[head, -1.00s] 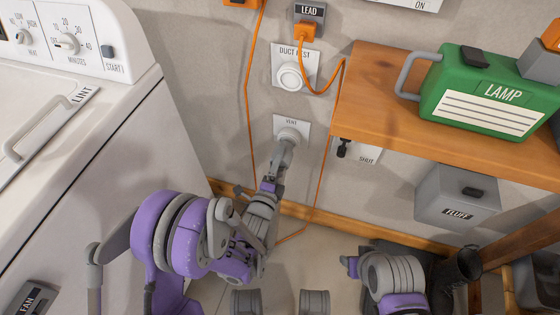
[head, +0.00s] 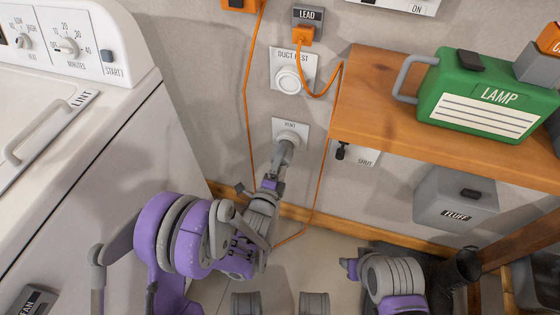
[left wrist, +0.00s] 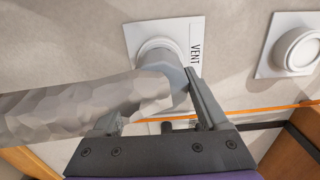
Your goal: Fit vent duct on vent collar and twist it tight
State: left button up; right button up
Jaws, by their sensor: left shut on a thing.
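The vent collar (head: 291,136) sticks out of a white wall plate marked VENT (left wrist: 143,33), low on the wall. The grey crinkled vent duct (left wrist: 70,106) comes in from the left in the left wrist view, and its end is up against the collar (left wrist: 157,45). I cannot tell how far it is seated or whether it is twisted tight. My left gripper (left wrist: 157,107) is shut on the duct near that end, with a finger on each side. In the head view the left gripper (head: 275,172) hides most of the duct. My right gripper is not visible.
A white dryer (head: 105,175) stands at left. A wooden shelf (head: 375,105) with a green LAMP case (head: 485,92) juts out at right, above a grey FLUFF bin (head: 455,198). An orange cord (head: 247,100) hangs near the vent.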

pick_arm(q)
jog(key=shift+x, duration=1.15)
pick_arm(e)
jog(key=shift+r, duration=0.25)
pick_arm(q)
jog(key=o, duration=1.4)
jog(key=shift+o, duration=0.2)
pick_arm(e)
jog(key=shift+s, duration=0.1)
